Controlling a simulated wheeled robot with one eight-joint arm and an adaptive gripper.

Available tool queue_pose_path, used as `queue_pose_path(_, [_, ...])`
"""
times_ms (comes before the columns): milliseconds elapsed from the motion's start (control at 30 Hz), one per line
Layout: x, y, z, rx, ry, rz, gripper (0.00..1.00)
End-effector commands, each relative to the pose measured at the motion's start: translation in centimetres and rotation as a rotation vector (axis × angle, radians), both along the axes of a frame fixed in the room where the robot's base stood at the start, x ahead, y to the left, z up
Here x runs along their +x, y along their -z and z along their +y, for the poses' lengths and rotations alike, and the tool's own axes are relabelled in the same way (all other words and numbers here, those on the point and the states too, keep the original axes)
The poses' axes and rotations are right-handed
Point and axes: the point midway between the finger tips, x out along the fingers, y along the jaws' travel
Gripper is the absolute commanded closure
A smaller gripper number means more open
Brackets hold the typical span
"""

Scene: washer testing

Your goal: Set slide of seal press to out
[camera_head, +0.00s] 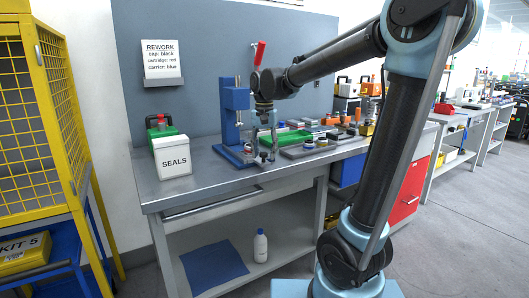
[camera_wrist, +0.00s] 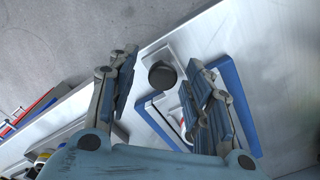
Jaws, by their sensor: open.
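The seal press is a blue column (camera_head: 235,98) with a red-handled lever (camera_head: 259,55) on a blue base at the back of the workbench. Its blue base (camera_wrist: 243,118) also shows in the wrist view. A grey slide plate (camera_wrist: 153,52) with a round black knob (camera_wrist: 162,75) projects past the base edge toward the bench's front edge. My gripper (camera_head: 265,148) points down over the front of the press. In the wrist view my gripper (camera_wrist: 166,92) is open, with a finger on each side of the knob. I cannot tell whether either finger touches it. The fingers hide part of the base.
A white SEALS box (camera_head: 173,158) stands left of the press, with a green case (camera_head: 158,131) behind it. A green tray (camera_head: 292,138) and grey fixtures (camera_head: 310,149) lie close on the right. The bench strip (camera_head: 205,181) in front is clear.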

Motion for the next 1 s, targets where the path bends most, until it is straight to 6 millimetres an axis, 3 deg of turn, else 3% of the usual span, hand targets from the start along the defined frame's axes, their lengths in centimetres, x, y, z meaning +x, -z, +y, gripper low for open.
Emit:
queue_pose_path(267, [0.1,-1.3,0.0,0.001,0.000,0.000,0.54])
queue_pose_path(700, [0.1,-8.8,0.0,0.000,0.000,0.001,0.54])
queue_pose_path(1000, [0.2,-11.7,0.0,0.000,0.000,0.001,0.54])
